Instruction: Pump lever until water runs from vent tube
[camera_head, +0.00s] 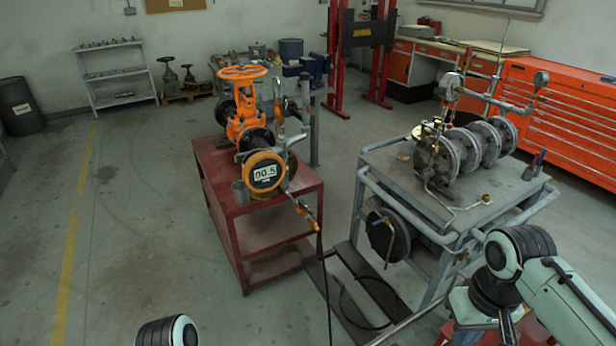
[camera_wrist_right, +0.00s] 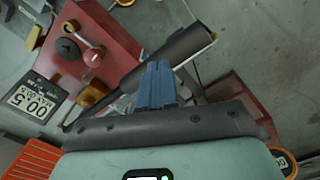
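A red pump (camera_wrist_right: 103,45) shows in the right wrist view, with a dark-gripped lever (camera_wrist_right: 190,42) crossing diagonally above it. The blue fingers of my right gripper (camera_wrist_right: 157,66) overlap the lever's lower edge. They look close together, but whether they are clamped on it I cannot tell. An orange gate valve (camera_head: 246,122) stands on a red cart in the head view. Its round gauge (camera_head: 265,172) reads 00.5. A thin dark tube (camera_head: 325,255) hangs below the valve's front fitting; I cannot tell whether it is the vent tube. No running water is visible. My left gripper is out of view.
The red cart (camera_head: 222,205) and a grey-topped cart (camera_head: 470,205) with several flanges stand side by side. A dark hose lies on the floor between them. Orange drawer cabinets (camera_head: 560,105) line the right. The floor at left is open. A digital readout (camera_wrist_right: 33,104) sits beside the pump.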

